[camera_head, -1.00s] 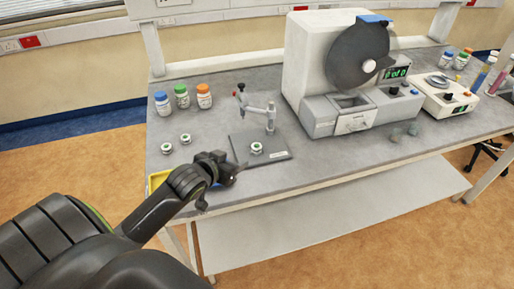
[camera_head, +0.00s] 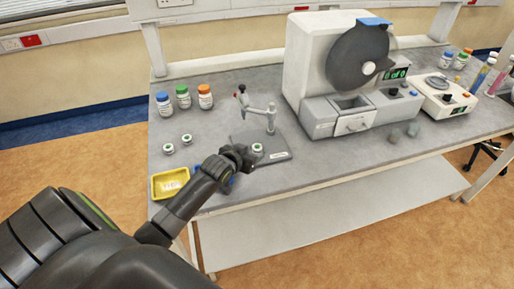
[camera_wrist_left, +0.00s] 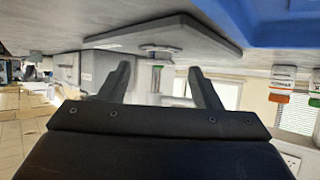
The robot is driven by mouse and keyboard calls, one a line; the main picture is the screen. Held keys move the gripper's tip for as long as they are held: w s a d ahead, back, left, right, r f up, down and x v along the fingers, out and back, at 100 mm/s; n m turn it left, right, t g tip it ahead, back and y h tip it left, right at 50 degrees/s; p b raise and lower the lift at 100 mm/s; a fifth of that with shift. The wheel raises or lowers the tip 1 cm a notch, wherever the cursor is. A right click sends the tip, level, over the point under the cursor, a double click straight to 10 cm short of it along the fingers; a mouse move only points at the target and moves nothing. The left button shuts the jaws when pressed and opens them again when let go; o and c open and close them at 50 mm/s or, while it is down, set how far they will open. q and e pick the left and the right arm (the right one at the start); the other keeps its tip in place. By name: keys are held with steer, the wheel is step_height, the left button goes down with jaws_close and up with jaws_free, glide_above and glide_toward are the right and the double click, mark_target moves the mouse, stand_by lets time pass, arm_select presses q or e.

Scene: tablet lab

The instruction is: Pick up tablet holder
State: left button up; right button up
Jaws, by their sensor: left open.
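Two similar small holders stand to the left, one nearer (camera_head: 168,148) and one farther back (camera_head: 187,139). No contact shows. My right gripper is not in view.
A yellow tray (camera_head: 157,193) sits at the bench's front left corner, and a blue item (camera_wrist_left: 285,25) lies close by my left wrist. Bottles (camera_head: 183,98) stand at back left; a large machine (camera_head: 318,70) stands right.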

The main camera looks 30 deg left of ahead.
mark_target(255, 150)
arm_select(q)
steer(key=shift+x, duration=1.8)
steer(key=shift+c, duration=0.4)
steer(key=c, duration=1)
